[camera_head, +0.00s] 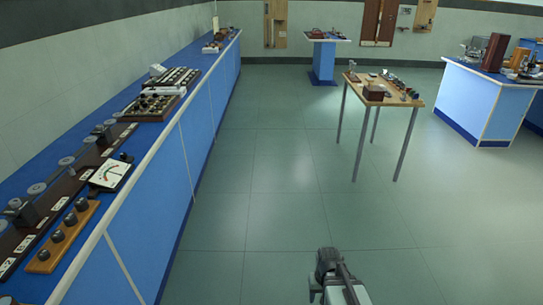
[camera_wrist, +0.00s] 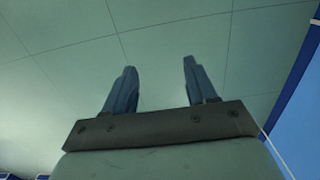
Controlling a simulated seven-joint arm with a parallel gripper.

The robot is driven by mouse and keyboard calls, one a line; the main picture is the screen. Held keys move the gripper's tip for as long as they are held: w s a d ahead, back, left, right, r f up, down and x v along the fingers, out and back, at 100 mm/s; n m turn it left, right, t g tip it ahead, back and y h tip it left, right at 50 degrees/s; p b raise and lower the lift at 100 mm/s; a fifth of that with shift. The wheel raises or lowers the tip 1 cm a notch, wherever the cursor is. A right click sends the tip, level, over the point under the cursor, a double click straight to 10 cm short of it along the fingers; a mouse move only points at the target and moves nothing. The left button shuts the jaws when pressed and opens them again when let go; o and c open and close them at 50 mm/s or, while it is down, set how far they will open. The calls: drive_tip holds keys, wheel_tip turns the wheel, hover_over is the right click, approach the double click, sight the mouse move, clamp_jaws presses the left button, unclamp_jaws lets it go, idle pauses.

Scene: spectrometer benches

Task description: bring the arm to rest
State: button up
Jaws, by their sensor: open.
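My gripper (camera_wrist: 160,75) shows in the wrist view with its two blue-grey fingers spread apart. Nothing is between them; only the green tiled floor lies beyond. In the head view my arm's end (camera_head: 335,275) shows at the bottom, right of the middle, over bare floor. It is apart from every bench and table. The fingertips cannot be made out in the head view.
A long blue bench (camera_head: 150,185) runs along the left wall, with a meter (camera_head: 110,175) and dark instrument boards. A small wooden table (camera_head: 390,93) with thin legs stands ahead. A blue bench (camera_head: 485,98) is at right, another stand (camera_head: 323,62) at the back. The floor between is clear.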

drive_tip(key=s+f+g, duration=0.3)
drive_tip(key=s+f, duration=0.6)
drive_tip(key=s, duration=0.5)
drive_tip(key=s+f+g, duration=0.3)
drive_tip(key=s+f, duration=0.6)
drive_tip(key=s, duration=0.5)
drive_tip(key=shift+f, duration=0.2)
drive_tip(key=shift+s, duration=0.1)
